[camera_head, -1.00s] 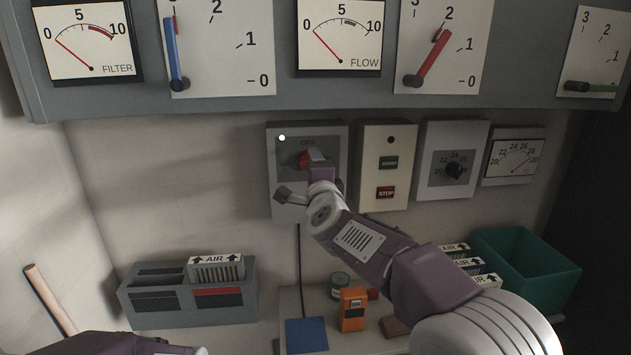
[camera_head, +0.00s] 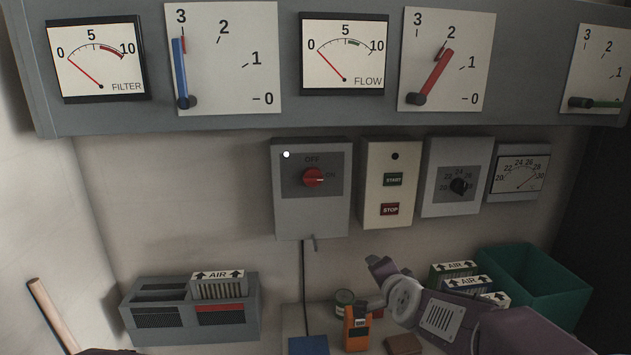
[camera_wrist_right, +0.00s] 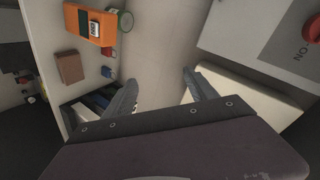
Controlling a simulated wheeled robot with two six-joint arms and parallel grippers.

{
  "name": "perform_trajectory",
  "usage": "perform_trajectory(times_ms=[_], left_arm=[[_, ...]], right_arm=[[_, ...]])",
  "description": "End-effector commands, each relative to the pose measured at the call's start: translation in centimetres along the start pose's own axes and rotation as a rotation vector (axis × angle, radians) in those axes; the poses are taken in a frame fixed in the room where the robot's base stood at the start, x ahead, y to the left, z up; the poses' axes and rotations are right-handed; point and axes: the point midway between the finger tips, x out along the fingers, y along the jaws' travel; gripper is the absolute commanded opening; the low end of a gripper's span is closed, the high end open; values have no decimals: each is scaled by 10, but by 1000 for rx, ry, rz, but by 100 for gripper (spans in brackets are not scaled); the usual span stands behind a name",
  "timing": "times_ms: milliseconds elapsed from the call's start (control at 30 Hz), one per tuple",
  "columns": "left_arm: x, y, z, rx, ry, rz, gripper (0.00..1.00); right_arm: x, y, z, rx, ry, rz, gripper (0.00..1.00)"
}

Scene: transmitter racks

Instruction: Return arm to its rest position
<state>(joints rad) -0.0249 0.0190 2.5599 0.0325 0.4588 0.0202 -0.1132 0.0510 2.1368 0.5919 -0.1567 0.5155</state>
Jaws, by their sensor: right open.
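My right arm is low at the lower right of the head view, in front of the shelf and below the wall panels. Its gripper (camera_head: 376,280) points left and up, clear of the panels. In the right wrist view the gripper (camera_wrist_right: 160,88) has its two fingers spread with nothing between them. My left gripper is not visible; only a dark sliver of my left arm shows at the bottom left edge.
A shelf holds an orange meter (camera_head: 357,330), a blue pad (camera_head: 308,345) and a brown block (camera_head: 404,344). A green bin (camera_head: 540,290) and AIR filters (camera_head: 470,284) stand at the right. A grey filter holder (camera_head: 165,318) is at the left. The START/STOP panel (camera_head: 382,215) is beside the switch box.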

Motion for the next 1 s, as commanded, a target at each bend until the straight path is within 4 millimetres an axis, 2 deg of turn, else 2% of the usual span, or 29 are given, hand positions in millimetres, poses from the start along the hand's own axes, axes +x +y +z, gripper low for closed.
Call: perform_trajectory(times_ms=[33,100,200,300,400,533,1000], left_arm=[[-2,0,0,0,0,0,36],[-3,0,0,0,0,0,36],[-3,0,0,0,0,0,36],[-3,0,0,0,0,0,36],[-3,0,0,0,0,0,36],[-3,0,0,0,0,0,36],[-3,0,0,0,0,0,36]], right_arm=[[-5,41,16,-102,-72,93,66],[-19,100,44,-264,-205,220,66],[-52,173,82,-480,-416,366,66],[-90,226,111,-667,-616,460,66],[-120,258,125,-804,-769,514,66],[-138,272,129,-918,-884,528,66],[-136,271,129,-925,-882,520,66]])
